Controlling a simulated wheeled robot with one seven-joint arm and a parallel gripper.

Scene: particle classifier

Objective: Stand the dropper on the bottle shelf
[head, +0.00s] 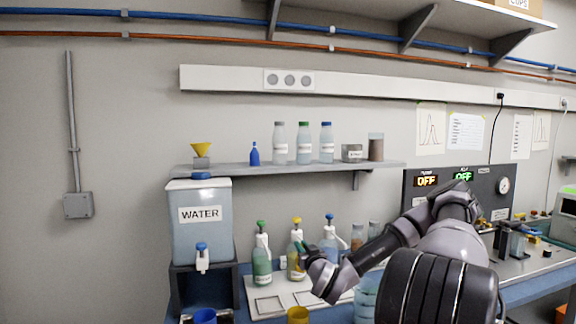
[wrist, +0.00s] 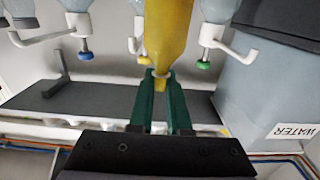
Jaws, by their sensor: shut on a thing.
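The dropper (wrist: 172,30) is yellow, with a wide body that tapers to a narrow neck and tip. My gripper (wrist: 160,78) has green fingers shut on the narrow end. The wrist view is upside down, so the dropper's body hangs below the fingers, roughly upright. In the head view my gripper (head: 304,249) is in front of the wash bottles, below the shelf; the dropper is hard to pick out there. The bottle shelf (head: 225,169) is grey and wall-mounted; it also shows in the wrist view (wrist: 100,103).
On the shelf stand a yellow funnel (head: 201,150), a blue dropper bottle (head: 254,155), several capped bottles (head: 304,143) and jars (head: 376,147). Free room shows between funnel and blue bottle. Below are a water tank (head: 201,240), wash bottles (head: 262,262) and a yellow cup (head: 298,315).

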